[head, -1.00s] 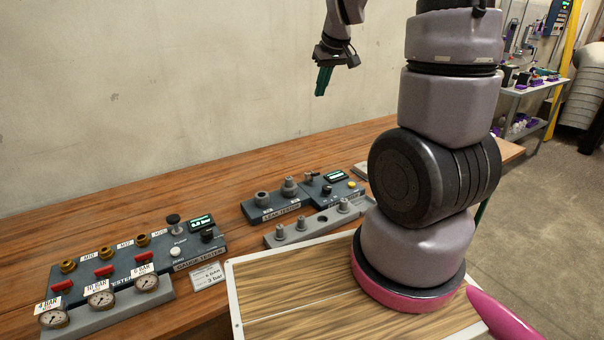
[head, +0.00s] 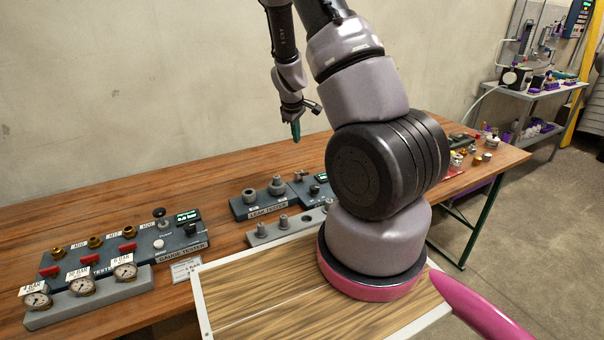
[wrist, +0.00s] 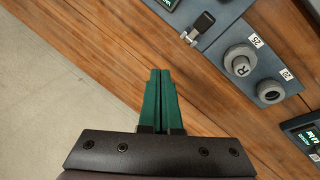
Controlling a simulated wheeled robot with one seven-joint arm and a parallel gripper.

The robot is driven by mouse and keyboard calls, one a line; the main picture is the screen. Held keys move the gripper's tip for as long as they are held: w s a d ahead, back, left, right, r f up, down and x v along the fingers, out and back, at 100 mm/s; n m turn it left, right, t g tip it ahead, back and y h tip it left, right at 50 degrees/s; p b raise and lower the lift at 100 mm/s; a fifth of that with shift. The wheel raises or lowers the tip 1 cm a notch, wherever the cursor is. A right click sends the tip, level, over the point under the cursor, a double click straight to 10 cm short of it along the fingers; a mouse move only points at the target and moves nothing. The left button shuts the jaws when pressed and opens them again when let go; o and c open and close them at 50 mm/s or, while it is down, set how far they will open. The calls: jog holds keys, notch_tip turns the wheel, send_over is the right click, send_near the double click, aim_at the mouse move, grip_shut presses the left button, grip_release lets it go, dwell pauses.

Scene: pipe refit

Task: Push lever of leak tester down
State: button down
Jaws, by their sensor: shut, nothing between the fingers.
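The grey-blue leak tester (head: 240,208) stands on the bench behind the grey peg rail, with its name plate facing me. It also shows in the wrist view (wrist: 228,88), with two round ports marked 25 and 20. A short black lever with a pale metal end (wrist: 199,28) sits on it beyond the ports; in the head view it is too small to make out surely. My gripper (head: 296,139) is shut and empty, green fingers pointing down above the tester's back side. In the wrist view its fingertips (wrist: 160,72) are together, apart from the lever.
The gauge tester (head: 115,250) with red levers and gauges stands at left. A grey rail with pegs (head: 290,228) lies before the leak tester. The wall (head: 120,100) is behind the bench. Small fittings (head: 465,150) lie at the bench's right end.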

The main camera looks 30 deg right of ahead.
jog(key=shift+s+d+f, duration=0.1)
jog(key=shift+s+f, duration=0.6)
jog(key=shift+f, duration=0.6)
jog(key=shift+s+a+f, duration=0.1)
jog(key=shift+s+f, duration=0.6)
jog(key=shift+f, duration=0.6)
jog(key=shift+s+d+f, duration=0.1)
jog(key=shift+s+f, duration=0.6)
jog(key=shift+f, duration=0.6)
jog(key=shift+s+f, duration=0.2)
jog(key=shift+f, duration=0.15)
jog(key=shift+s+f, duration=0.3)
jog(key=shift+f, duration=0.25)
jog(key=shift+s+f, duration=0.3)
jog(key=shift+f, duration=0.2)
dwell(0.4)
jog(key=shift+w+r, duration=0.1)
dwell(0.4)
jog(key=shift+w+r, duration=0.35)
jog(key=shift+r, duration=0.35)
jog(key=shift+w+r, duration=0.35)
jog(key=shift+r, duration=0.3)
jog(key=shift+w+r, duration=0.4)
jog(key=shift+r, duration=0.35)
jog(key=shift+w+r, duration=0.35)
jog(key=shift+r, duration=0.35)
jog(key=shift+w+r, duration=0.4)
jog(key=shift+r, duration=0.35)
